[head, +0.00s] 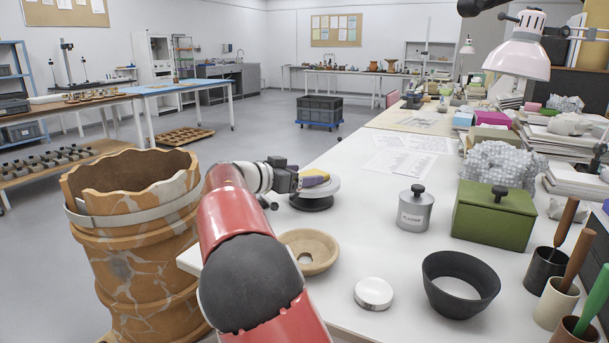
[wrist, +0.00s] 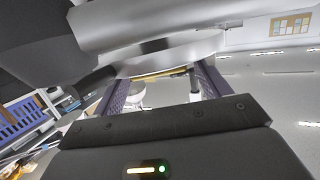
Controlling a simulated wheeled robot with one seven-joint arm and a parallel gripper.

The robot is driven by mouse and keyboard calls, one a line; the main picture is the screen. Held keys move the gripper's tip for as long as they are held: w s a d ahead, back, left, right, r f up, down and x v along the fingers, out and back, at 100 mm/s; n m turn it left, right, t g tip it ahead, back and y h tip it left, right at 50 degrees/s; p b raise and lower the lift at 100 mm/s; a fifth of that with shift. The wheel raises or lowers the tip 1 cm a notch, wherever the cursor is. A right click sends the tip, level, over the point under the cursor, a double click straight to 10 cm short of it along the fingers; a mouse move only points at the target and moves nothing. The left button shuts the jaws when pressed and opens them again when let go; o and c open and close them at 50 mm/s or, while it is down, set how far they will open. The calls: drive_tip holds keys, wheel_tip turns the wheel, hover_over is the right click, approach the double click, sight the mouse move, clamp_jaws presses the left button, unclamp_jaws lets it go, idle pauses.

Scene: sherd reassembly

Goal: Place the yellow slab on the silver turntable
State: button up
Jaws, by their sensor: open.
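The silver turntable (head: 328,188) stands on the white table, a pale disc on a dark base. The yellow slab (head: 314,181) shows at the left part of its disc, partly hidden by my gripper (head: 309,179). It appears to lie on the disc, but I cannot tell whether it touches fully. In the wrist view the slab is a thin yellow edge (wrist: 165,73) against the large silver disc (wrist: 160,58). My open gripper (wrist: 163,88) has its two purple patterned fingers on either side of the slab's edge.
A large cracked clay vessel (head: 135,235) stands left of my arm. On the table are a tan bowl (head: 318,262), a grey lidded canister (head: 414,212), a white round tin (head: 373,293), a black ring-shaped bowl (head: 460,300) and a green box (head: 494,220). Clear table lies behind the turntable.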

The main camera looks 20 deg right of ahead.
drive_tip(key=b+v, duration=0.1)
drive_tip(key=v, duration=0.9)
drive_tip(key=shift+a, duration=0.4)
drive_tip(key=shift+s, duration=0.15)
